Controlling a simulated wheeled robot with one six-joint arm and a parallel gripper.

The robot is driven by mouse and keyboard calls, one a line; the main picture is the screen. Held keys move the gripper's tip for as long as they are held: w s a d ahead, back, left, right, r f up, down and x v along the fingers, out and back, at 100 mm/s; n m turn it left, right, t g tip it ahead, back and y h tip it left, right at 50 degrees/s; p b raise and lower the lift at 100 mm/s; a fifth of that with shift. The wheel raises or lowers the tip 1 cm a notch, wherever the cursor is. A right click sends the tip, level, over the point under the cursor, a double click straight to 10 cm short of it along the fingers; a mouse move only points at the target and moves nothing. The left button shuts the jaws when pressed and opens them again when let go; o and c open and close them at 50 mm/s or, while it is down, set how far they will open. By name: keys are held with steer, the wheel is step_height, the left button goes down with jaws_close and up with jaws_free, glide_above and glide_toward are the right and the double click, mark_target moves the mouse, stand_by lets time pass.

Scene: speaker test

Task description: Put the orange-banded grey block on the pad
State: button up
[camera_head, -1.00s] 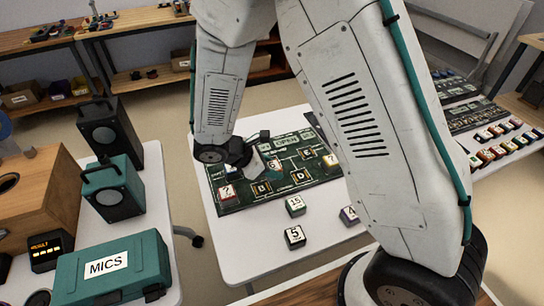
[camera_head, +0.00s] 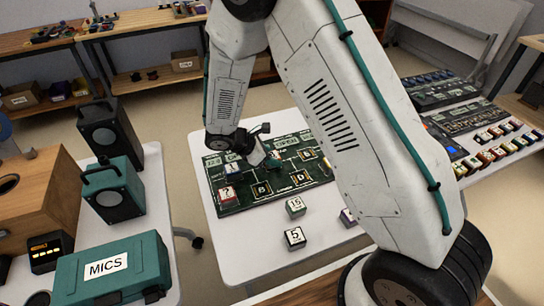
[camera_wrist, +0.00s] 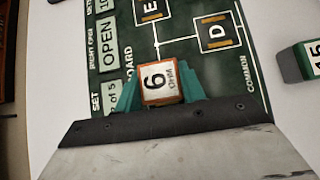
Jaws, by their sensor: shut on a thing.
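My gripper (camera_wrist: 160,88) is shut on a block (camera_wrist: 161,83) in the wrist view. The block has a white label reading 6 OHM with an orange edge around it; its grey part is not clear. The teal fingers press on its two sides. In the head view my gripper (camera_head: 262,157) is over the dark green board (camera_head: 240,206), and the held block is mostly hidden there. The board has orange-marked pads lettered B (camera_head: 262,189), D (camera_head: 302,177) and E (camera_head: 307,154). D (camera_wrist: 215,34) and E (camera_wrist: 150,9) also show ahead in the wrist view. I cannot tell which pad the task means.
A red block marked ? (camera_head: 228,195) and a blue-and-white block (camera_head: 232,169) stand on the board. Blocks marked 15 (camera_head: 296,207) and 5 (camera_head: 295,238) and a purple one (camera_head: 348,217) stand on the white table (camera_head: 245,250). A teal MICS case (camera_head: 110,270) is at left.

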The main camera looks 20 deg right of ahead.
steer(key=shift+f, duration=0.1)
steer(key=o, duration=1.1)
steer(key=v, duration=1.2)
steer(key=s+d+r+m+y, duration=0.2)
steer(key=s+d+r+m, duration=0.15)
steer(key=r, duration=0.25)
steer(key=s+d+r+m+g+y, duration=0.1)
steer(key=s+d+r+m, duration=0.2)
steer(key=s+r, duration=0.25)
steer(key=s+d+r+m+y, duration=0.2)
steer(key=s+d+r+m, duration=0.15)
steer(key=r, duration=0.35)
steer(key=s+r+m+y, duration=0.1)
steer(key=s+m, duration=0.1)
steer(key=s, duration=0.4)
steer(key=s+d+r+m+t+y, duration=0.1)
steer(key=s+m, duration=0.2)
steer(key=s, duration=0.2)
steer(key=s+r+m+t+y, duration=0.1)
steer(key=s+r+m+y, duration=0.1)
steer(key=s, duration=0.4)
steer(key=shift+s+d+m, duration=0.35)
steer(key=shift+m, duration=0.15)
